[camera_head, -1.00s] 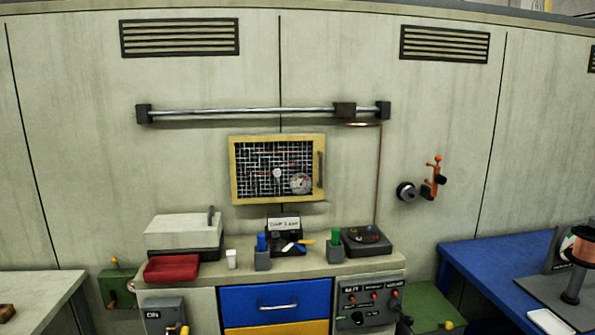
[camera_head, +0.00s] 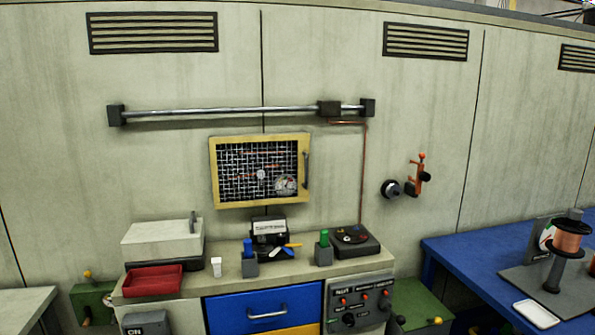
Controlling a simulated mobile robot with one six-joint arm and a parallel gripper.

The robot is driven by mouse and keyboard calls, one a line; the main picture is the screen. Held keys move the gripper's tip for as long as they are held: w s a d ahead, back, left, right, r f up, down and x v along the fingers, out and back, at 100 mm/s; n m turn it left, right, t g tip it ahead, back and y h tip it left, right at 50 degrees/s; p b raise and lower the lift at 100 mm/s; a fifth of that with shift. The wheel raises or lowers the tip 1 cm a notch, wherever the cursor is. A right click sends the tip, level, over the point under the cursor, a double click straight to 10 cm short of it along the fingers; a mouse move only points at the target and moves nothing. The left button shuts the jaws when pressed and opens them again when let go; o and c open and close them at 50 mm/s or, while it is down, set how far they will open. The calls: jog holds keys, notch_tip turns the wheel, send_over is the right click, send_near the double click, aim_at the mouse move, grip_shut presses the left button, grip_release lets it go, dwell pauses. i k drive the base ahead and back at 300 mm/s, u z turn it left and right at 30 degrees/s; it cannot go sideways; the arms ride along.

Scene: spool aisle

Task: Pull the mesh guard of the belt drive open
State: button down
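The mesh guard (camera_head: 236,199) is a yellow-framed square panel with dark wire mesh, mounted on the pale wall above the bench. It looks shut, with its frame close to the wall box. A dark vertical handle (camera_head: 306,169) sits on its right side. Through the mesh I see small pale round parts and reddish lines of the belt drive (camera_head: 260,175). My gripper is not in view.
A metal rail (camera_head: 220,109) runs above the guard. The bench (camera_head: 225,272) below carries a grey lidded box (camera_head: 160,239), a red tray (camera_head: 153,281), a black device (camera_head: 354,240) and small holders. A blue table (camera_head: 440,252) stands at right. The space before the guard looks clear.

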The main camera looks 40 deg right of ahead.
aim_at(303, 146)
jog(key=u, duration=1.1)
jog(key=k, duration=0.1)
jog(key=z, duration=2.35)
jog(key=k, duration=0.9)
jog(key=u, duration=0.15)
jog(key=i, duration=0.65)
